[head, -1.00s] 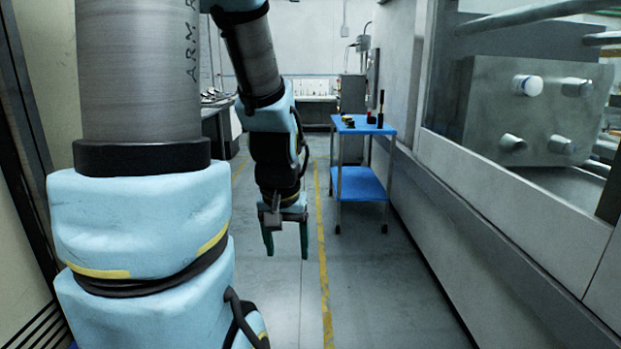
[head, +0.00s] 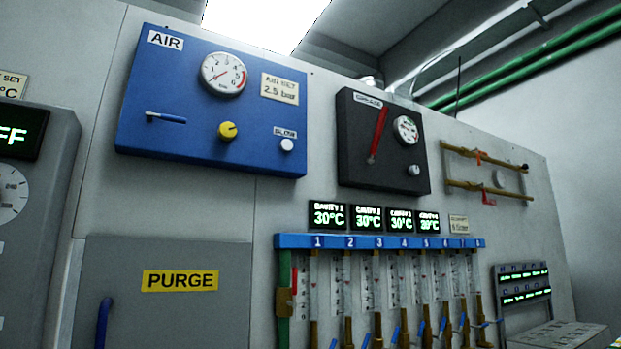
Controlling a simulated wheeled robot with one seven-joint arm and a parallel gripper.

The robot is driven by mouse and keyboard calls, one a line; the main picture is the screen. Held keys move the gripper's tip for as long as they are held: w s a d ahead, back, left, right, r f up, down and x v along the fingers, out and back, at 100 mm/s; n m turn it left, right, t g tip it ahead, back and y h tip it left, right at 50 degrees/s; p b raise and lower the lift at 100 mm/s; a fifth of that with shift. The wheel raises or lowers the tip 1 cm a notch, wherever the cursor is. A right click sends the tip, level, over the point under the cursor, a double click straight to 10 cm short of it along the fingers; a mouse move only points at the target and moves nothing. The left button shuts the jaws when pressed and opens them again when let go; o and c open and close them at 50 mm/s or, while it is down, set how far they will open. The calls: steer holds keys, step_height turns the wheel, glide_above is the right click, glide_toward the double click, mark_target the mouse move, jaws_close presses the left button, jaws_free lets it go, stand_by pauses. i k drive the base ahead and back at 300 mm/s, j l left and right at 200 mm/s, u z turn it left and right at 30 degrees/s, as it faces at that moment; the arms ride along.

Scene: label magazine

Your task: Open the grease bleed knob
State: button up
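A black panel (head: 358,155) with a small label at its top, which seems to read GREASE, is on the wall right of centre. It carries a red lever (head: 379,133) standing nearly upright and a round gauge (head: 406,129). A small pale knob (head: 414,170) sits below the gauge near the panel's lower right. I cannot tell from here how far the knob is turned. My gripper is not in view.
A blue AIR panel (head: 212,100) with a gauge, a yellow knob and a white knob hangs to the left. Below are a PURGE cabinet (head: 165,300) and a blue manifold bar (head: 380,242) over several flow tubes. Brass pipes (head: 485,172) are at the right.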

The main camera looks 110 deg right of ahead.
mark_target(413, 169)
steer(key=k+z, duration=0.15)
steer(key=z, duration=0.3)
steer(key=k+l+z, duration=0.1)
steer(key=z, duration=0.35)
steer(key=k+l+z, duration=0.15)
steer(key=z, duration=0.3)
steer(key=k+l+z, duration=0.15)
steer(key=z, duration=0.25)
steer(key=l, duration=0.05)
